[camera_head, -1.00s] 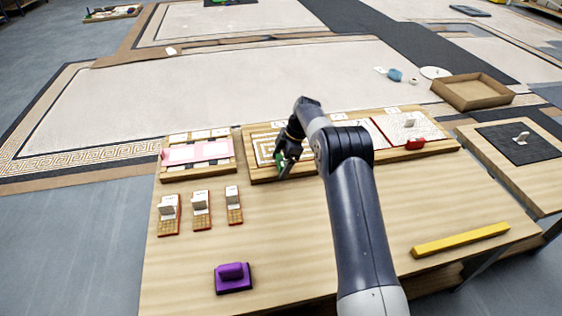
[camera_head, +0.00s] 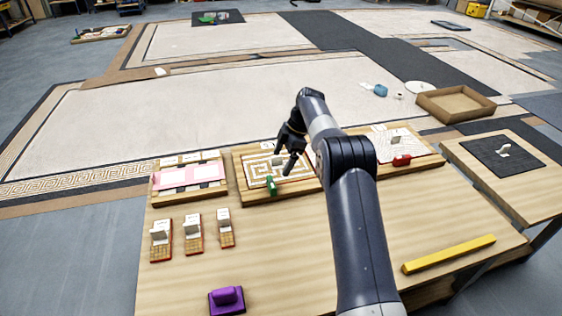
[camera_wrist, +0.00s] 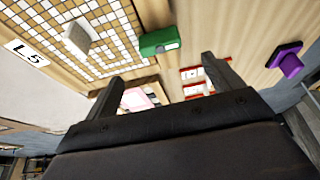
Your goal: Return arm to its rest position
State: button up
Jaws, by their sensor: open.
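My gripper (camera_head: 285,160) is open and empty above the maze-patterned mosaic panel (camera_head: 255,161) in the middle of the table. In the wrist view its two fingers (camera_wrist: 160,72) stand wide apart with nothing between them. A small green block (camera_head: 271,185) sits at the front edge of that panel, apart from the fingers; it also shows in the wrist view (camera_wrist: 160,41). My arm reaches from the lower right of the head view and hides part of the table and panels behind it.
A pink-topped panel (camera_head: 185,178), several small tile stands (camera_head: 193,235) and a purple handled block (camera_head: 227,299) lie to the left. A red block (camera_head: 401,161) and a yellow bar (camera_head: 449,254) lie right. An empty tray (camera_head: 430,105) stands beyond. The table's middle front is clear.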

aim_at(272, 181)
jog(key=b+x, duration=0.2)
jog(key=x, duration=0.9)
jog(key=shift+b, duration=0.3)
jog(key=shift+r, duration=0.1)
